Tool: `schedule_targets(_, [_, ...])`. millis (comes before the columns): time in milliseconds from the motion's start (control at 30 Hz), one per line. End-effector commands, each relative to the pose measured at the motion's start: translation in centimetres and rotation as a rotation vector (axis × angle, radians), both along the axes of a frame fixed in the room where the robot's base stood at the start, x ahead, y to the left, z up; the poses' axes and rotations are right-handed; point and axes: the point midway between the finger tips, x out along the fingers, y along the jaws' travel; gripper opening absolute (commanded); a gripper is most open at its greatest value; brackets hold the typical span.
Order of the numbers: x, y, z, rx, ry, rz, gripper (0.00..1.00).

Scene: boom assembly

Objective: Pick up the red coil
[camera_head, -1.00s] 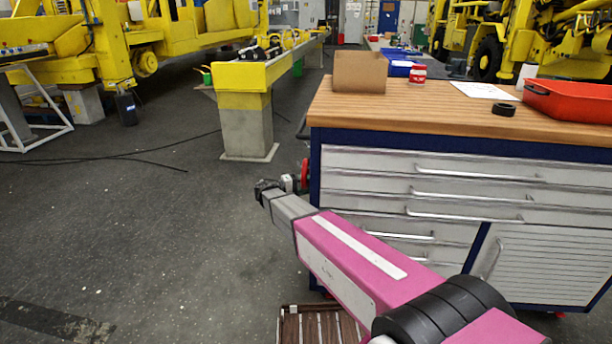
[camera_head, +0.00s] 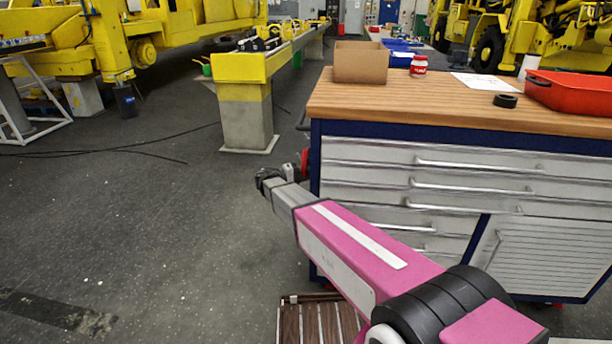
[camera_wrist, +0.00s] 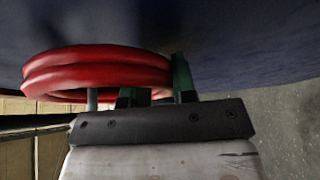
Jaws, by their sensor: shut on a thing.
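The red coil (camera_wrist: 95,72) shows large in the wrist view, in front of the dark blue side of the cabinet. My gripper (camera_wrist: 155,92) is shut on the coil's right part, with the coil reaching out to the left past the fingers. In the head view, a small bit of the red coil (camera_head: 305,163) shows at the cabinet's left side, and my gripper (camera_head: 268,178) is beside it, to its left. The fingers are too small there to make out. Whether the coil still touches a support on the cabinet side is hidden.
The workbench cabinet (camera_head: 420,165) stands close to the right of my arm. On its wooden top are a cardboard box (camera_head: 361,65), a red-labelled jar (camera_head: 418,66), a black ring (camera_head: 505,100) and a red tray (camera_head: 570,92). A yellow beam on a concrete post (camera_head: 246,115) stands behind. The floor at left is open.

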Motion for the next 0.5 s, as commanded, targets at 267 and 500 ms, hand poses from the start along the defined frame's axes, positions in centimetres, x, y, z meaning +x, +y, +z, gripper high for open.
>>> schedule_targets(267, [-0.6, 2.2, 2.3, -0.002, -0.001, 0.003, 0.0])
schedule_targets(500, [-2.0, 7.1, 2.3, -0.002, -0.001, 0.002, 0.0])
